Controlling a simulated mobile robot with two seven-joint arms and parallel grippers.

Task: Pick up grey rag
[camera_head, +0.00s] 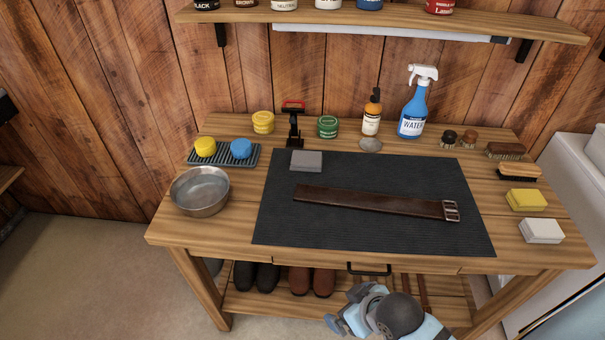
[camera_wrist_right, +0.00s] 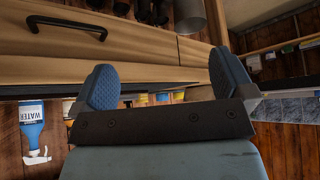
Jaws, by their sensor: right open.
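A folded grey rag (camera_head: 306,161) lies flat at the top left of the black mat (camera_head: 290,222) on the wooden workbench in the head view. My right gripper (camera_head: 346,310) is at the bench's front edge, below the drawer handle in the picture and well apart from the rag. In the right wrist view my right gripper (camera_wrist_right: 165,80) shows two blue pads spread apart with nothing between them. The rag cannot be made out in the wrist view. My left gripper is not in view.
A brown leather strap (camera_head: 370,201) lies on the mat. A metal bowl (camera_head: 201,191) and a tray with sponges (camera_head: 250,157) stand left of it. Tins, a blue spray bottle (camera_head: 412,112) and brushes line the back and right. A shelf (camera_head: 390,19) overhangs the back.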

